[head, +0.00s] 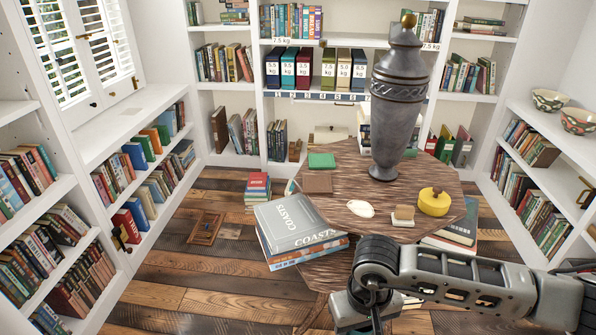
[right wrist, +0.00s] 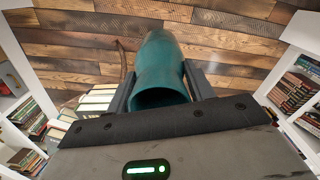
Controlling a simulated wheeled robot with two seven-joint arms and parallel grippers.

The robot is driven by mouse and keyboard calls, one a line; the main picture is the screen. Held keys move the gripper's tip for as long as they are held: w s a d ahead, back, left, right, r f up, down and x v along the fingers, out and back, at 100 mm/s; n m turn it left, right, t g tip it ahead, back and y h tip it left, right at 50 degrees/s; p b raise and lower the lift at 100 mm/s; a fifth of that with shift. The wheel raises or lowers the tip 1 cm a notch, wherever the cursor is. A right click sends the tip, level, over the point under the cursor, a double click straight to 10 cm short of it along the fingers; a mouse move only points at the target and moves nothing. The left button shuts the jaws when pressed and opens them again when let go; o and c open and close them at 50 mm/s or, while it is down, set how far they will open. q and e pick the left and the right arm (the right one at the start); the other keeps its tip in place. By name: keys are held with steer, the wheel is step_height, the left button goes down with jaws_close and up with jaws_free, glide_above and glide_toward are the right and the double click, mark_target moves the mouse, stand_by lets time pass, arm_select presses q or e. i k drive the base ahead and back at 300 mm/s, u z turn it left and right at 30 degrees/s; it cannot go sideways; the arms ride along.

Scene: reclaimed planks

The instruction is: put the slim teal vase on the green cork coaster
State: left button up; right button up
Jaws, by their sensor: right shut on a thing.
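The slim teal vase (right wrist: 158,65) shows in the right wrist view, its open mouth facing the camera and its body pointing away over the plank floor. My right gripper (right wrist: 160,80) is shut on it, one dark finger on each side. In the head view my right arm reaches in from the lower right at the table's near edge; I cannot make out the vase there. The green coaster (head: 321,160) lies flat and bare on the far left part of the wooden table (head: 335,205). My left gripper is not in view.
A tall grey lidded urn (head: 398,105) stands right of the coaster. A brown square (head: 317,182) lies just in front of it. A white oval dish (head: 360,208), a small beige block (head: 403,214) and a yellow round object (head: 434,202) are nearer. Stacked books (head: 298,228) sit at the left edge.

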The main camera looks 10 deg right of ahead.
mark_target(322, 160)
steer(key=u, duration=0.45)
steer(key=i, duration=3.65)
steer(key=z, duration=3.05)
